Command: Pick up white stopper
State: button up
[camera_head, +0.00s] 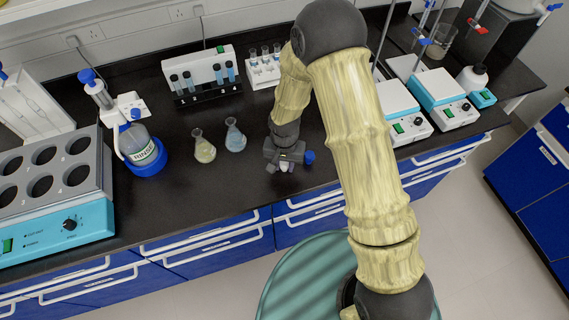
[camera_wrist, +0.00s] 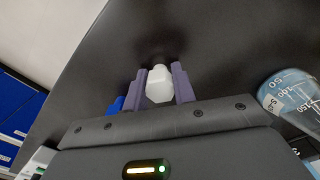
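The white stopper (camera_wrist: 159,87) is between the two purple-grey fingers of my gripper (camera_wrist: 160,88) in the wrist view. It fills the gap, with a finger against each side. In the head view my gripper (camera_head: 281,167) points down at the front part of the black bench, and the stopper (camera_head: 287,164) shows only as a small pale patch by the fingers. A dark shadow lies on the bench just beyond the stopper. I cannot tell whether the stopper touches the bench.
A blue stopper (camera_head: 309,157) stands close beside my gripper. Two flasks, one yellowish (camera_head: 204,150) and one bluish (camera_head: 235,138), stand to the left. A tube rack (camera_head: 263,70) is behind. Hotplates (camera_head: 443,98) are at right. Bench is clear in front of the flasks.

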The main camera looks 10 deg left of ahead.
jog(key=shift+r, duration=0.1)
jog(key=shift+c, duration=0.2)
notch_tip(320, 180, up, 10)
jog(key=shift+f+b, duration=0.1)
jog(key=shift+b, duration=0.65)
dwell(0.4)
